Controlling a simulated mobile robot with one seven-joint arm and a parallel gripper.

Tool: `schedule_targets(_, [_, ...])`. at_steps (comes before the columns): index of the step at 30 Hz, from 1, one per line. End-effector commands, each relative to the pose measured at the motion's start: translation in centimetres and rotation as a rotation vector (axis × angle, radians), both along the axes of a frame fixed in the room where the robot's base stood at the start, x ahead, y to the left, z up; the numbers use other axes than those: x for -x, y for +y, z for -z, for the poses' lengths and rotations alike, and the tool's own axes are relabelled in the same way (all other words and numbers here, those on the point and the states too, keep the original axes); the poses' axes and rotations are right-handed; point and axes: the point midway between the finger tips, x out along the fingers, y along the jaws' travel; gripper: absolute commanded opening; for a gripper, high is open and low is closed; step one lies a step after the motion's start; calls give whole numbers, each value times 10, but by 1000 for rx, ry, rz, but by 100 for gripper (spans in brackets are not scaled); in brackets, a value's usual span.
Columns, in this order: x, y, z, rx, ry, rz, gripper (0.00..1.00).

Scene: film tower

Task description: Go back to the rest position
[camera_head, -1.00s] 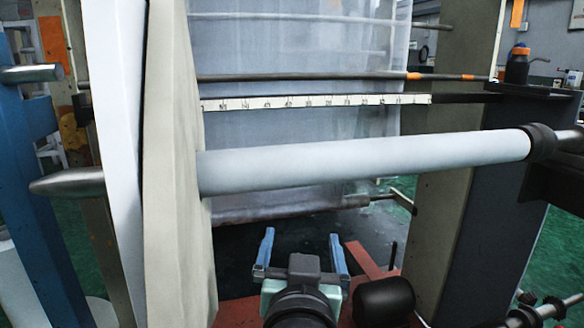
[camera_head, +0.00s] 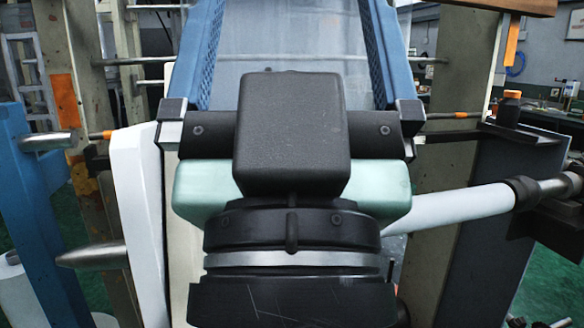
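My gripper (camera_head: 290,25) fills the middle of the head view, raised and close to the camera. The gripper is open and holds nothing that I can see. Its black and pale green body hides much of the white roll (camera_head: 450,208), whose right part still shows on its shaft at the right. The fingertips run to the top edge of the picture.
A blue post (camera_head: 40,190) and a pointed metal shaft end (camera_head: 92,256) are at the left. A beige upright (camera_head: 450,150) and a dark column (camera_head: 500,210) stand at the right. A dark bottle (camera_head: 508,108) stands on the ledge there. Green floor shows at the far right.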

Motion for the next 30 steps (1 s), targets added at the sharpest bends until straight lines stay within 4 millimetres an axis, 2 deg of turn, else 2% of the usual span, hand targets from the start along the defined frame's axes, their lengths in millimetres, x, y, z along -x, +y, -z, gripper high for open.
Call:
schedule_targets(1, [0, 0, -33, 0, 1, 0, 100])
schedule_targets(3, [-1, 0, -54, 0, 2, 0, 100])
schedule_targets(9, [-1, 0, -107, 0, 3, -1, 100])
schedule_targets(12, [-1, 1, -123, 0, 3, -1, 100])
schedule_targets(17, [-1, 1, -132, 0, 4, -1, 100])
schedule_targets(30, [-1, 0, -131, 0, 3, -1, 100])
